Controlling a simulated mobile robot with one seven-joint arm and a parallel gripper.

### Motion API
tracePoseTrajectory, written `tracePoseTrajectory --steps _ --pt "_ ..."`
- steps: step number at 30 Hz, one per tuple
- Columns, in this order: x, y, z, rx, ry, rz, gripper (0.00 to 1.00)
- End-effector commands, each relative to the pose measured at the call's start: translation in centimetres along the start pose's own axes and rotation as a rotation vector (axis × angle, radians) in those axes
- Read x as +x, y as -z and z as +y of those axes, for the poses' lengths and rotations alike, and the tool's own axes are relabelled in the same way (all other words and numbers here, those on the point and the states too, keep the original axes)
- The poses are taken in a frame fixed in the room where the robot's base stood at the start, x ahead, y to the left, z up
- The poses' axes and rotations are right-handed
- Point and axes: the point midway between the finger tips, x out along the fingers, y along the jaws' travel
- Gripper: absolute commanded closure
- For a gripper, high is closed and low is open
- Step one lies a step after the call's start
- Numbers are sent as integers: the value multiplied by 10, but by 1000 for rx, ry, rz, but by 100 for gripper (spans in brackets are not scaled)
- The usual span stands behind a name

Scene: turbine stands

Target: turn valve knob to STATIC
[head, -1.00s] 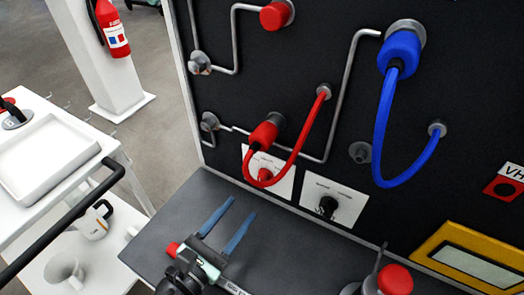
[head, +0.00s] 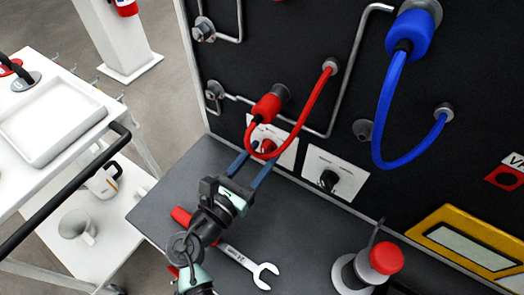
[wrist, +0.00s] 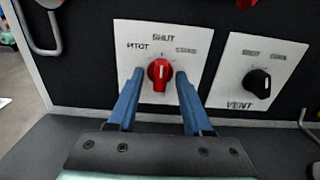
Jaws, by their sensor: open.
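The red valve knob (wrist: 159,72) sits on a white plate (wrist: 190,40) in the wrist view. The plate reads PITOT at left, SHUT at top and a blurred label at right. The knob's pale mark appears to point up toward SHUT. My gripper (wrist: 159,80) is open, with one blue finger on each side of the knob; whether either touches it I cannot tell. In the head view the knob (head: 268,146) is partly hidden behind the red hose, and my gripper (head: 258,163) reaches up to it from below.
A black VENT knob (wrist: 257,82) is on the plate to the right. The red hose (head: 314,104) loops in front of the valve plate. A wrench (head: 250,266) and a red-capped fitting (head: 378,262) are on the grey shelf (head: 310,225). A white cart (head: 95,140) stands at left.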

Motion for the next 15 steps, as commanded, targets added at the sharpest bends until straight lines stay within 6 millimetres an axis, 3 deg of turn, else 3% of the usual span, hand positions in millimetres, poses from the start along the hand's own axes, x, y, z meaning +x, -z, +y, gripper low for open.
tracePoseTrajectory --steps 15 --pt "8 0 0 0 1 1 50"
